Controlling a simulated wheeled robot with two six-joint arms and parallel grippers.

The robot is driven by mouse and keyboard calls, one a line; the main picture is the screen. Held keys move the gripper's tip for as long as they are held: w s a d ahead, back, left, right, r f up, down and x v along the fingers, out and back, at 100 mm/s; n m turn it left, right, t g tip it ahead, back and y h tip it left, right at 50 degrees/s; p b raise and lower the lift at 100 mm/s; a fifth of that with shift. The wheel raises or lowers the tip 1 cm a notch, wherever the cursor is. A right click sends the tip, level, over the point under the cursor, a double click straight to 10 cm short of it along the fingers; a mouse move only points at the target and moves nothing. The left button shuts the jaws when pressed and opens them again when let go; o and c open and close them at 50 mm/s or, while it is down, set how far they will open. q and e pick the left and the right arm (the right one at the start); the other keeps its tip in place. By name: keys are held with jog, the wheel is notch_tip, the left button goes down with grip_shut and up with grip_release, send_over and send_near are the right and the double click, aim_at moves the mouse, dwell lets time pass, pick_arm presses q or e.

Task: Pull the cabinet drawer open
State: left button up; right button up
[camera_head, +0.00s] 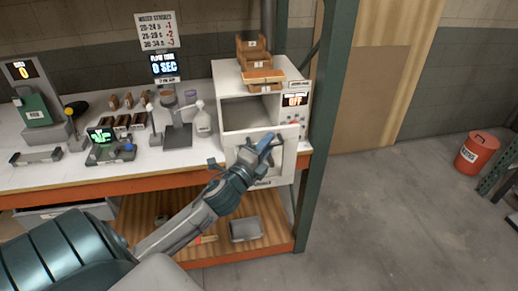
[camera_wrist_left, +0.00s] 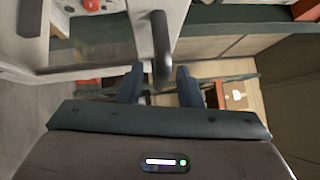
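The white cabinet (camera_head: 228,80) stands at the right end of the bench. Its upper front is an open cavity, and a pale front panel (camera_head: 289,160) hangs below it, overlapping the bench edge. I cannot tell whether this panel is a drawer front or a lowered door. My left gripper (camera_head: 266,143) is in front of the panel and hides part of it. In the left wrist view a dark bar handle (camera_wrist_left: 160,40) reaches down between the two fingers of the gripper (camera_wrist_left: 160,82). The fingers are apart, with gaps beside the bar. My right gripper is out of view.
A green post (camera_head: 312,130) rises close on the right. A grey drawer (camera_head: 65,212) shows under the bench.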

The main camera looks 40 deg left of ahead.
pick_arm(q)
jog(key=s+f+b, duration=0.1)
jog(key=s+b, duration=0.3)
jog(key=s, duration=0.6)
jog(key=shift+s+d+f, duration=0.15)
jog(key=shift+d, duration=0.2)
